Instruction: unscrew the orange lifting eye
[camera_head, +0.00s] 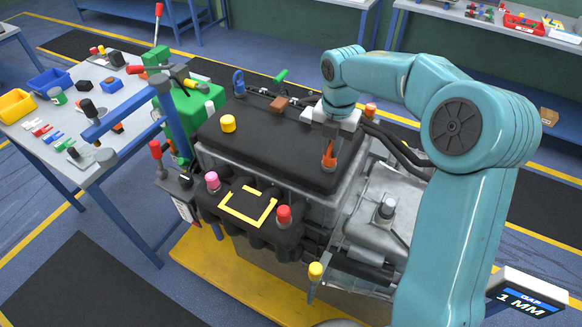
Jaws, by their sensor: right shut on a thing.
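My right gripper (331,131) comes in from the right on its teal arm and points down over the dark engine cover (265,140). Its jaws are shut on the orange lifting eye (328,160), which stands upright at the cover's right end. The gripper hides the upper part of the eye, and I cannot tell how far its thread is engaged. My left gripper is not in view.
Yellow (228,124), pink (212,181) and red (284,215) caps stand around the engine. A cluttered table (62,145) and a blue hoist arm (122,113) are at left. A gap sign (527,294) is at lower right. Floor is clear at lower left.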

